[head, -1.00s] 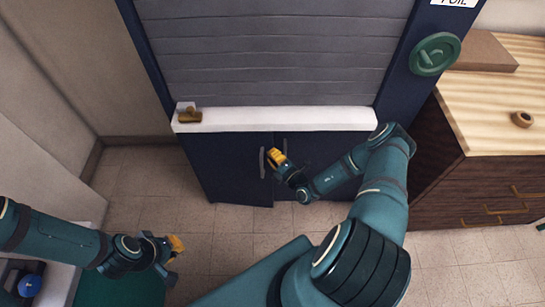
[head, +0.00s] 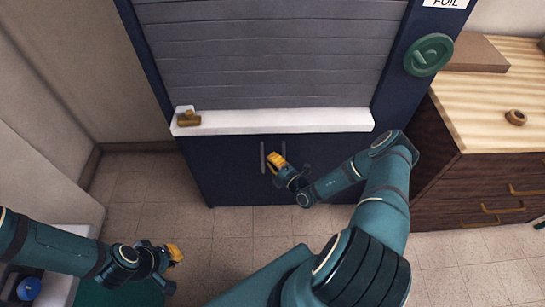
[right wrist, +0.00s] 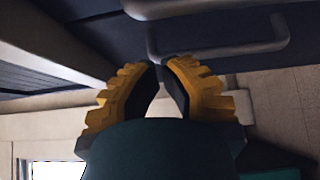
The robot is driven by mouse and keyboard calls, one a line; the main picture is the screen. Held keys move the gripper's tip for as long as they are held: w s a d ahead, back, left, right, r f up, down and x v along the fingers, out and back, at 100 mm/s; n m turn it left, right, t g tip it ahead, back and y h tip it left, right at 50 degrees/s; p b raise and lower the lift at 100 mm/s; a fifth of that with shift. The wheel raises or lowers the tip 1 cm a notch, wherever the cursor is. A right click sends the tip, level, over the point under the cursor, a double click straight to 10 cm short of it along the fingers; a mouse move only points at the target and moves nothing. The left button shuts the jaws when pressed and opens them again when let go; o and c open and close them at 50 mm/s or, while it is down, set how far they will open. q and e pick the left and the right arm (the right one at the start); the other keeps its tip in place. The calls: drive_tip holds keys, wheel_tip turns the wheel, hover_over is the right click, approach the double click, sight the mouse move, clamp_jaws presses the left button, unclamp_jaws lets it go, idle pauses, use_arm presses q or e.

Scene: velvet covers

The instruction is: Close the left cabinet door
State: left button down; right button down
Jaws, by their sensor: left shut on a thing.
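The navy cabinet's left door (head: 228,172) looks flush with the front in the head view. Its bar handle (head: 262,157) stands just left of the right door's handle (head: 284,148). My right gripper (head: 274,160) is in front of the doors near these handles, its yellow fingers close together. The right wrist view shows the fingertips (right wrist: 163,65) with a narrow gap, apart from the two handles (right wrist: 225,45) beyond. Nothing shows between them. My left gripper (head: 176,253) is low at the left, away from the cabinet, shut; what it holds cannot be made out.
A white ledge (head: 300,120) with a brass-coloured object (head: 188,118) runs above the doors. A wooden drawer unit (head: 480,180) stands at the right, with a ring-shaped object (head: 515,117) on top. The tiled floor (head: 235,230) before the cabinet is clear.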

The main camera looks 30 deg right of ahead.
drive_tip(key=s+d+p, duration=0.1)
drive_tip(key=s+d, duration=0.1)
drive_tip(key=s, duration=0.8)
drive_tip(key=s+a+r+n+g+y, duration=0.2)
drive_tip(key=a+n+g+y, duration=0.35)
drive_tip(key=a+n, duration=0.35)
drive_tip(key=s+a+r+n+g+y, duration=0.1)
drive_tip(key=a+r+n+g+y, duration=0.1)
drive_tip(key=a+n+g+y, duration=0.55)
drive_tip(key=s+a+r+n+g+h, duration=0.1)
drive_tip(key=s+a+n+g+h, duration=0.35)
drive_tip(key=n, duration=0.75)
drive_tip(key=s+a+r+n+g+h, duration=0.1)
drive_tip(key=s+a+n+g+h, duration=0.3)
drive_tip(key=n, duration=0.8)
drive_tip(key=w+r+n+t+h, duration=0.3)
drive_tip(key=r+n+t, duration=0.2)
drive_tip(key=n, duration=0.5)
drive_tip(key=shift+w+a, duration=0.15)
drive_tip(key=shift+a, duration=0.1)
